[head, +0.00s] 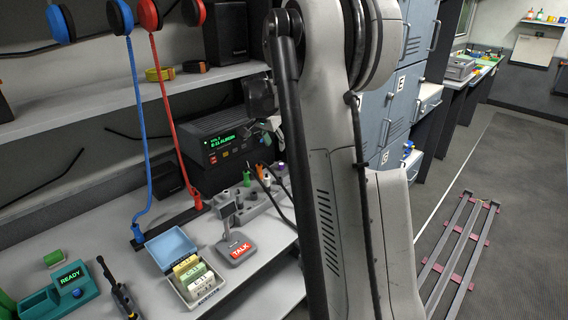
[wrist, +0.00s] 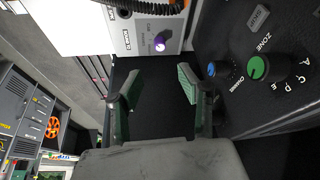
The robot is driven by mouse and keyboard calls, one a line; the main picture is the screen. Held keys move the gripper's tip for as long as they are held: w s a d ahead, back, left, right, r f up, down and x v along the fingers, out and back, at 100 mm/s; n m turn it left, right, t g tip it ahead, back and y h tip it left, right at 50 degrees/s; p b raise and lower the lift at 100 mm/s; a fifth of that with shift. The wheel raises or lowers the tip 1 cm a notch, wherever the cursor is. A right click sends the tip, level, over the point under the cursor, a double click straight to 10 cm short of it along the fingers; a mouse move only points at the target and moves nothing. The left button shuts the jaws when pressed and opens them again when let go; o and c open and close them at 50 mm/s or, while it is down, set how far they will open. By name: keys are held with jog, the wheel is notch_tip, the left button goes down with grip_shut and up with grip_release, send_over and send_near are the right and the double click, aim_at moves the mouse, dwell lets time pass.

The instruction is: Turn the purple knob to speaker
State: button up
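The purple knob (wrist: 160,42) is on a pale panel with small dark lettering, at the top middle of the wrist view. Its lettering is too small to read. In the head view a small purple knob (head: 281,167) shows on a grey box, close beside my arm. My gripper (wrist: 158,88) is open and empty, its two green-padded fingers apart. The knob lies beyond the fingertips, roughly between them in the picture, and is not touched. In the head view my gripper is partly seen in front of the radio, and its fingers are hard to make out.
A dark radio (head: 228,142) with a green display stands behind. Its green knob (wrist: 258,67) and blue knob (wrist: 212,69) lie right of my fingers in the wrist view. A TALK microphone (head: 236,247), a card box (head: 187,268) and dark cables are nearby.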

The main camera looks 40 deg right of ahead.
aim_at(281, 163)
jog(key=b+x, duration=0.1)
jog(key=x, duration=1.1)
jog(key=shift+a, duration=0.1)
grip_shut()
